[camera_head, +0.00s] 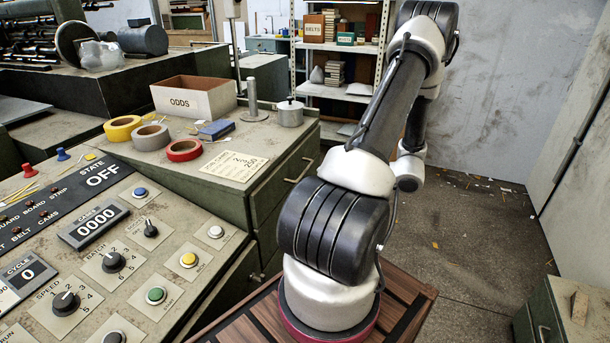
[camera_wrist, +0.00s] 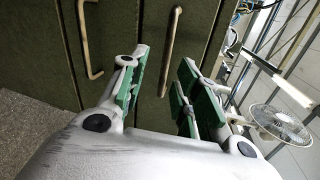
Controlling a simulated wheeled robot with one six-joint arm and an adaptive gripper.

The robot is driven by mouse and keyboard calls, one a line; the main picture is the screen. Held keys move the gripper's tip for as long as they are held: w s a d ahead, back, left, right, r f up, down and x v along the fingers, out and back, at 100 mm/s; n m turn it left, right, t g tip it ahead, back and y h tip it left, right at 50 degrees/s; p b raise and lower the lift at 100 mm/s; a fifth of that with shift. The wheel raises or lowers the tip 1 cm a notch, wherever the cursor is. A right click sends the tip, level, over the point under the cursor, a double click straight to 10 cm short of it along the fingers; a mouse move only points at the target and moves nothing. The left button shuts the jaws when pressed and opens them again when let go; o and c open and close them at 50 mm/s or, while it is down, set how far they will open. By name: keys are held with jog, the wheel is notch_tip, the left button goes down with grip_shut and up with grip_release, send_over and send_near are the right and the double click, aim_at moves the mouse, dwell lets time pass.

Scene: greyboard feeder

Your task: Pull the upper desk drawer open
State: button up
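The green desk (camera_head: 235,200) stands left of my arm in the head view, its drawer front partly hidden by the arm. The upper drawer's bar handle (camera_head: 299,171) shows just left of the arm. The wrist view is turned sideways, with the floor at left. There the upper drawer's handle (camera_wrist: 173,45) is the right one of two, and the lower drawer's handle (camera_wrist: 88,40) is at left. My gripper (camera_wrist: 158,88) is open, its green-padded fingers apart. The near end of the upper handle appears between them; I cannot tell any contact. The head view does not show the gripper.
The desk top holds an ODDS box (camera_head: 194,98), tape rolls (camera_head: 150,136) and a lidded pot (camera_head: 290,112). A control panel (camera_head: 110,255) fills the near left. Shelves (camera_head: 335,91) stand behind. Open floor (camera_head: 470,230) lies right of my arm, with a green cabinet (camera_head: 565,310) at bottom right.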

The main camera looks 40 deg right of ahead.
aim_at(306, 170)
jog(key=shift+n+t, duration=0.3)
jog(key=shift+n, duration=0.5)
jog(key=x, duration=0.8)
jog(key=shift+w+d+r, duration=0.2)
jog(key=shift+d+r, duration=0.05)
jog(key=shift+r, duration=0.1)
grip_shut()
